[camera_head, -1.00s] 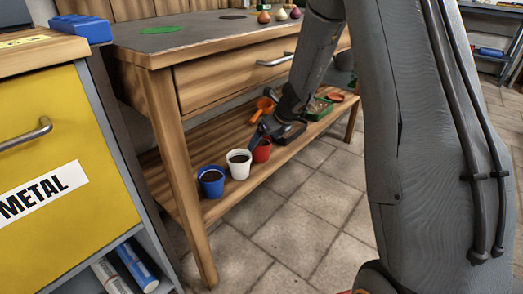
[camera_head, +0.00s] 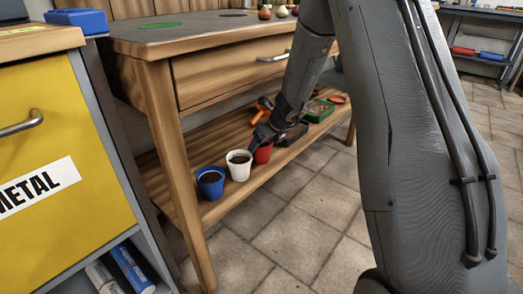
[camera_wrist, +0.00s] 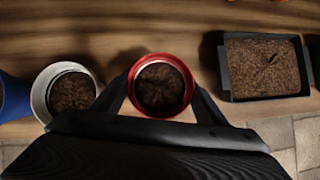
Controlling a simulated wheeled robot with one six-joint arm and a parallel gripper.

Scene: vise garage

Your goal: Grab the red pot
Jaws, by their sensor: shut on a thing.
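The red pot (camera_wrist: 188,72) holds dark soil and shows between the two fingers of my gripper (camera_wrist: 160,95) in the wrist view. The fingers lie on its left and right sides and are shut on it. In the head view the red pot (camera_head: 264,153) is partly hidden by my gripper (camera_head: 258,140) and is on the lower wooden shelf, to the right of the white pot. I cannot tell whether it is lifted off the shelf.
A white pot (camera_head: 239,171) and a blue pot (camera_head: 210,188) with soil stand to the left on the shelf (camera_head: 235,197). A dark soil-filled tray (camera_wrist: 224,65) is to the right. Farther right is a green tray (camera_head: 319,115). The workbench top (camera_head: 200,43) is above the shelf.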

